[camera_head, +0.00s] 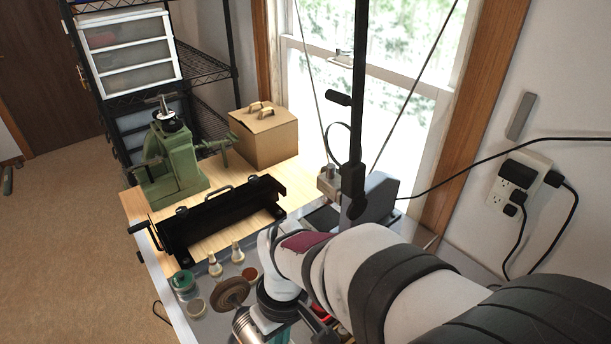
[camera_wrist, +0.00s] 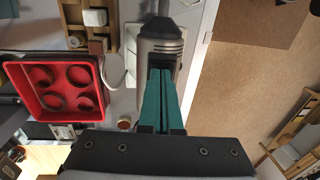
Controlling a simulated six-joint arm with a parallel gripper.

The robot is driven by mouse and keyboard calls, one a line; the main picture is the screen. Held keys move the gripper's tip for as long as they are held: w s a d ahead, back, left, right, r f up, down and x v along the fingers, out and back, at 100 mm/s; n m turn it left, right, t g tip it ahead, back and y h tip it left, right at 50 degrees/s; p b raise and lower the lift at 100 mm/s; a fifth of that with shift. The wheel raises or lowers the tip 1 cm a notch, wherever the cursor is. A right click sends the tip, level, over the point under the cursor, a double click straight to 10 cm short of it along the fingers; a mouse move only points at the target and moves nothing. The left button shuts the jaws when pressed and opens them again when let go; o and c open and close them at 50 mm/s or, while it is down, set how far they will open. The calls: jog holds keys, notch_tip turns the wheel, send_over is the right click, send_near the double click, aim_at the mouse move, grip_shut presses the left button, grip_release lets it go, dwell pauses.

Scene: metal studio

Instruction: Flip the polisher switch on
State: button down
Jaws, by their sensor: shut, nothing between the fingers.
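The polisher is a grey metal motor body (camera_head: 246,327) with a brown buffing wheel (camera_head: 232,291), at the bottom of the head view. Part of it is hidden by my arm and cut off by the frame edge. In the wrist view its ribbed metal housing (camera_wrist: 160,45) is at the top centre. My gripper has teal fingers (camera_wrist: 160,73) that are shut with nothing between them. Their tips overlap the near end of the housing in the wrist view; I cannot tell whether they touch it. I cannot make out the switch.
A red tray (camera_wrist: 22,72) with round wells lies left of the fingers in the wrist view. A wooden rack (camera_wrist: 73,18) stands behind it. A black bending tool (camera_head: 222,222), a green press (camera_head: 176,165) and a cardboard box (camera_head: 264,143) stand farther back on the bench.

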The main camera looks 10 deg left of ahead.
notch_tip(320, 180, up, 14)
jog(key=w+d, duration=0.1)
dwell(0.4)
jog(key=shift+s+a+r, duration=0.1)
jog(key=shift+s+a, duration=0.25)
jog(key=shift+s, duration=0.05)
jog(key=f, duration=0.9)
jog(key=s+a+f, duration=0.1)
jog(key=f, duration=0.4)
jog(key=shift+s+a, duration=0.1)
